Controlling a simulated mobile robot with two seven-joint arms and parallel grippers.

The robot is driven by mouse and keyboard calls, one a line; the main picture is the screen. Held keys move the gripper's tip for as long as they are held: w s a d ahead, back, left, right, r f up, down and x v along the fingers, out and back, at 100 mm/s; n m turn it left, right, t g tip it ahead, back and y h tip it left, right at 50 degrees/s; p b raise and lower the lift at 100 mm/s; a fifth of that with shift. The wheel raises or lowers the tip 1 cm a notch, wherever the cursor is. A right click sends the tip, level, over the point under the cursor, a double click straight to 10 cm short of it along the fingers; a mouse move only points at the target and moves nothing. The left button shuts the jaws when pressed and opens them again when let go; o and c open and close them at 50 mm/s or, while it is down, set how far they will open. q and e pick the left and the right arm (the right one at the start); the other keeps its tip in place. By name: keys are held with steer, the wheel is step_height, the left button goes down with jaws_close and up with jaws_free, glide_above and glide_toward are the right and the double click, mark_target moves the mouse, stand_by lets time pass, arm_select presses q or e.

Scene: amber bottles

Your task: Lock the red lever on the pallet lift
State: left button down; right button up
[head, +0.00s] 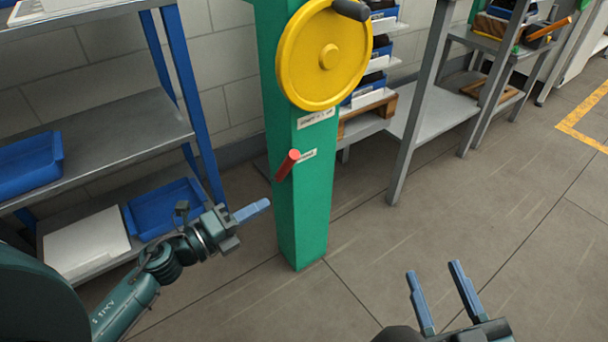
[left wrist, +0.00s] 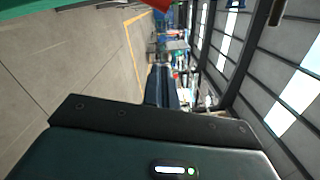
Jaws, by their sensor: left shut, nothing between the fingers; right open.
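The red lever (head: 287,165) sticks out from the front of the green post (head: 305,220), below the yellow handwheel (head: 325,55). It tilts up to the right, beside a small white label. My left gripper (head: 262,206) is shut and empty, to the left of the post and a little below the lever, apart from it in the picture. In the left wrist view its fingers (left wrist: 162,85) show end-on, and a red piece, likely the lever (left wrist: 158,4), shows at the top edge. My right gripper (head: 432,283) is open and empty over the floor at the lower right.
A grey shelf with blue posts (head: 100,135) stands at the left, holding blue bins (head: 165,208) and a white box (head: 85,242). More racks and a workbench (head: 435,110) stand behind the post. The floor (head: 450,210) right of the post is clear.

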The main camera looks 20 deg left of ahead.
mark_target(289, 169)
arm_select(q)
steer(key=w+d, duration=0.1)
steer(key=w, duration=0.2)
steer(key=w+d+r, duration=0.1)
steer(key=w, duration=0.3)
steer(key=w+d+b, duration=0.1)
steer(key=w, duration=0.3)
steer(key=shift+d+r, duration=0.1)
steer(key=shift+r, duration=0.2)
arm_select(e)
steer(key=shift+a, duration=0.2)
